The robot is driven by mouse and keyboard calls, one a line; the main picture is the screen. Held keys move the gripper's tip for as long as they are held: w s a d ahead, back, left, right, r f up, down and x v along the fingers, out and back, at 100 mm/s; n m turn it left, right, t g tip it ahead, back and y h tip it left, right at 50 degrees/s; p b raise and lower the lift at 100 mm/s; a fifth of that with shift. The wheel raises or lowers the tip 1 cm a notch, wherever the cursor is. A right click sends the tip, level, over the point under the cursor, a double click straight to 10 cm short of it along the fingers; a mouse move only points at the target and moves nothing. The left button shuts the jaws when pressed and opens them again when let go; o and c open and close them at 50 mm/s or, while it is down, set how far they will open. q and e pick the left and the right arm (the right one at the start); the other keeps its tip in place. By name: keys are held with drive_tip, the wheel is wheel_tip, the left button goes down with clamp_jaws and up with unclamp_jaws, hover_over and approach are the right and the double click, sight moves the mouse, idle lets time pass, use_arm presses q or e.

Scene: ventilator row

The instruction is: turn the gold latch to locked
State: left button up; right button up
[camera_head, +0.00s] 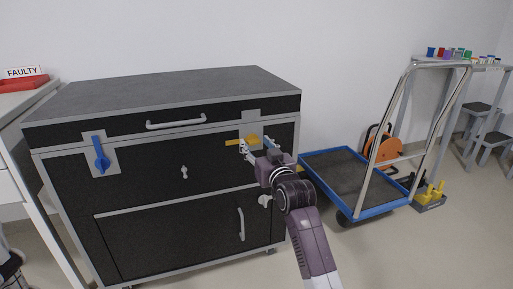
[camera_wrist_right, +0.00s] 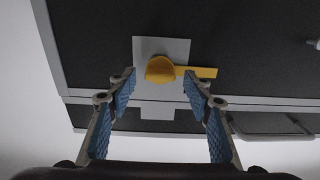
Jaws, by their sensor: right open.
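The gold latch (camera_head: 251,138) is on a grey plate at the upper right of the black cabinet's front. In the right wrist view the latch (camera_wrist_right: 160,70) has a rounded knob, and a flat yellow bar (camera_wrist_right: 203,72) reaches to the right. In the head view this bar points left, roughly level. My right gripper (camera_head: 257,149) is in front of the latch, partly covering its plate. In the wrist view my right gripper (camera_wrist_right: 160,84) is open, its two blue-padded fingers on either side of the knob with gaps. Contact cannot be told.
A bench with a red "FAULTY" tray (camera_head: 25,82) is at left.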

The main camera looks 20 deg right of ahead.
clamp_jaws()
idle(0.3)
